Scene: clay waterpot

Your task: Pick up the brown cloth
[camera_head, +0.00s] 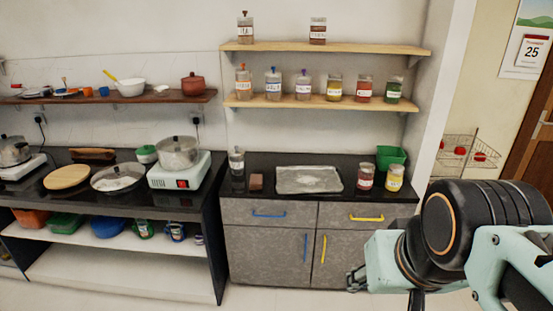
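A small folded brown item that looks like the brown cloth (256,182) lies on the black counter (353,200). It is between a clear jar on its left and a metal tray on its right. My arm comes in from the lower right. My gripper (356,279) shows only as a small dark tip in front of the grey cabinets, to the right of the cloth and lower in the picture. It is well apart from the cloth. Most of the gripper is hidden behind my arm, so its fingers cannot be made out.
A metal tray (309,179), a clear jar (237,162), a red jar (365,177), a yellow jar (394,178) and a green bin (391,158) stand on the counter. Wooden shelves (325,48) with jars hang above. A white stove (183,170) stands left.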

